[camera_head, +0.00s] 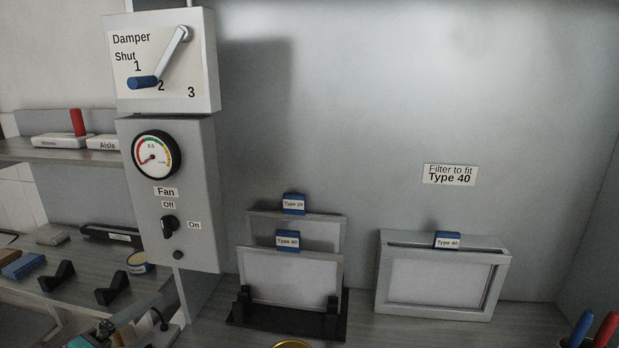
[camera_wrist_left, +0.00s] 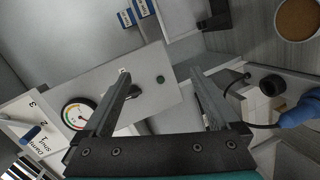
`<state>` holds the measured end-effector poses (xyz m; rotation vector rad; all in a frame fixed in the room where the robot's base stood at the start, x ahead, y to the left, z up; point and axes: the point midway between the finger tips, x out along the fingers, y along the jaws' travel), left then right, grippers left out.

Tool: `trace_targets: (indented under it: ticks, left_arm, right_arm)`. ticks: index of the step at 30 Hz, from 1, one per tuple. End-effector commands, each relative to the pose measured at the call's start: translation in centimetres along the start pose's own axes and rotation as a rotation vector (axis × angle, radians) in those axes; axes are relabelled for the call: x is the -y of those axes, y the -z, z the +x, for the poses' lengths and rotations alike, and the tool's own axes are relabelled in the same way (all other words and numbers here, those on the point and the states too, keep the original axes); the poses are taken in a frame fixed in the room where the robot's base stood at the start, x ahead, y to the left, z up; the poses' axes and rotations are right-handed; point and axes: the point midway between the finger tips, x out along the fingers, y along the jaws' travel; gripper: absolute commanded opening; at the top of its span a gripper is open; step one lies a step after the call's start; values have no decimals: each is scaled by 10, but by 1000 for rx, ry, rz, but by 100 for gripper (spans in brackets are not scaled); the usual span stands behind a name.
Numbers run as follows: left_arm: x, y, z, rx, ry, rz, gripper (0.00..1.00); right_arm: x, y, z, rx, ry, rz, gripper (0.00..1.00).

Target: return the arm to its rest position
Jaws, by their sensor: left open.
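My left gripper (camera_head: 133,326) is at the lower left edge of the head view, only partly in frame, below the fan box (camera_head: 195,185). In the left wrist view its fingers (camera_wrist_left: 163,80) are spread apart with nothing held between them. Beyond them the grey fan box (camera_wrist_left: 165,88) and its gauge (camera_wrist_left: 77,114) show, apart from the fingers as far as I can tell. My right gripper is in neither view.
The damper box (camera_head: 205,75) has a blue-knobbed lever near 1 and 2. Framed filters stand in a black rack (camera_head: 290,322); another filter frame (camera_head: 440,312) stands right. Red and blue handles (camera_head: 592,328) are at the right corner. A blue object (camera_wrist_left: 300,110) is near the gripper.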

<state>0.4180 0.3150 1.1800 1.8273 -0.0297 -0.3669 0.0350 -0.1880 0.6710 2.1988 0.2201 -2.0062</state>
Motion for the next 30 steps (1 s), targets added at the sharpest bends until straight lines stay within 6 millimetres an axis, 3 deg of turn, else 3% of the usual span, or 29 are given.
trace_targets:
  ticks: [1, 6, 9, 12, 18, 23, 30]
  left_arm:
    - [18, -34, 0, 70, 71, 96, 95]
    - [74, -129, -19, 308, 298, 472, 95]
    - [98, -170, -40, 440, 408, 674, 95]
    - [114, -196, -62, 550, 496, 839, 95]
    - [128, -224, -101, 713, 629, 1059, 95]
    - [131, -235, -130, 820, 715, 1178, 95]
    - [193, -249, -108, 852, 739, 1183, 95]
  right_arm:
    - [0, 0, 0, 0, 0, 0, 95]
    - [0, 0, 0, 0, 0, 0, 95]
    - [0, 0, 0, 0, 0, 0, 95]
    - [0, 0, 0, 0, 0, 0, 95]
    - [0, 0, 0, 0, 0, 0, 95]
    - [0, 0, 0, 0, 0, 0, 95]
    - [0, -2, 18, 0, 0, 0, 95]
